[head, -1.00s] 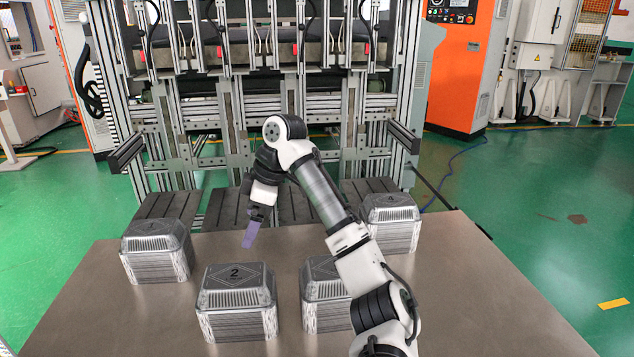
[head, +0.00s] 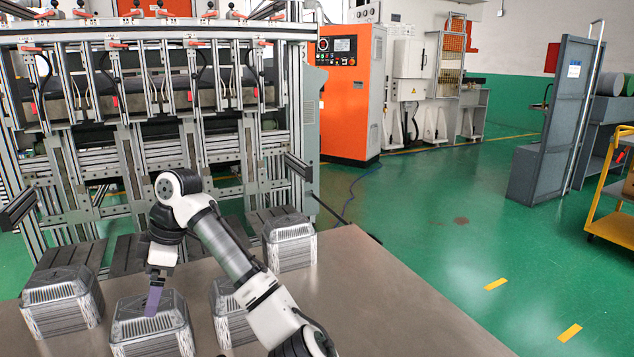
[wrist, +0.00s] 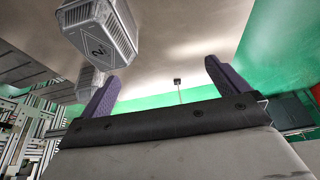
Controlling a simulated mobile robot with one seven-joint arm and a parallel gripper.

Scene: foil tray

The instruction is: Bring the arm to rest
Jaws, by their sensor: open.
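My arm reaches out over the table (head: 390,305), bent at the elbow, with its hand hanging down. My gripper (head: 153,300) has purple fingers, which overlap the top of the second foil tray stack (head: 135,340) in the head view. I cannot tell how high above it they are. In the wrist view my gripper (wrist: 162,70) is open, fingers wide apart, with nothing between them. A stack marked 2 (wrist: 98,38) shows there beyond the left finger, apart from it as far as I can see.
Other tray stacks stand at the left (head: 62,308), partly behind my forearm (head: 228,315), and at the right rear (head: 290,243). A metal-framed machine (head: 150,120) rises behind the table. The table's right side is bare. Green floor (head: 430,240) lies beyond it.

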